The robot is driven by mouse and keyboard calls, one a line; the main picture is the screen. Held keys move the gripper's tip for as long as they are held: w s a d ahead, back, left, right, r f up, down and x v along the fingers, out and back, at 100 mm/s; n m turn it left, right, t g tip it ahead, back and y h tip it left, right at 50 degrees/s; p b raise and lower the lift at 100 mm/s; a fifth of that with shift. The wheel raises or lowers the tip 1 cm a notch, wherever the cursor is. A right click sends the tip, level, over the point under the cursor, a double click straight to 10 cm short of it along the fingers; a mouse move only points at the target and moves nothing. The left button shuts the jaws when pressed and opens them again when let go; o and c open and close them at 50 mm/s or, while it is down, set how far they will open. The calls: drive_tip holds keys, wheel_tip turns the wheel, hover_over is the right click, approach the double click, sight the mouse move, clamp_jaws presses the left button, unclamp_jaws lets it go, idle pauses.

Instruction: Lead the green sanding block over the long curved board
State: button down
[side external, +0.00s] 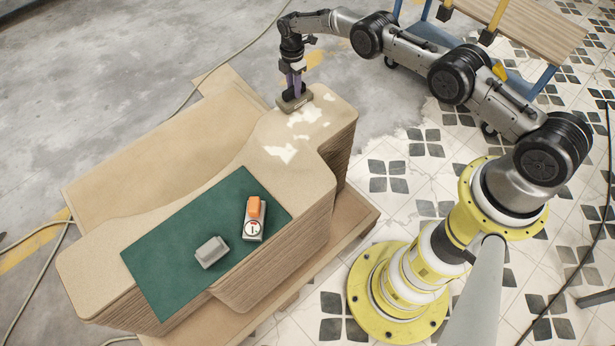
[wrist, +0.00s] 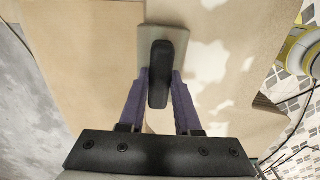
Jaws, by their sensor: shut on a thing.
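The long curved board (side external: 110,250) tops a stack of pale brown boards and bends from lower left to upper right. White patches (side external: 305,117) mark its upper right end. My gripper (side external: 293,88) is at that far end, pointing down, shut on the sanding block (side external: 294,104). The wrist view shows the block's grey-tan plate (wrist: 180,42) and black handle (wrist: 160,60), with my purple fingers on both sides of the handle. The block looks grey-tan, not clearly green. It appears to rest on the board, just left of the white patches; its underside is hidden.
A dark green mat (side external: 180,245) lies over the board's near part. It bears a grey block (side external: 211,252) and a grey device with a dial and orange top (side external: 254,217). A wooden cart (side external: 530,28) stands at the upper right.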

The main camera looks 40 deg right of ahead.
sight(285, 92)
drive_tip(key=shift+a+f, duration=0.15)
drive_tip(key=shift+w+a, duration=0.1)
drive_tip(key=shift+a, duration=1.4)
drive_tip(key=shift+a+r, duration=0.1)
drive_tip(key=shift+r, duration=0.1)
drive_tip(key=shift+a, duration=0.55)
drive_tip(key=shift+a+f, duration=0.2)
drive_tip(key=shift+a, duration=0.8)
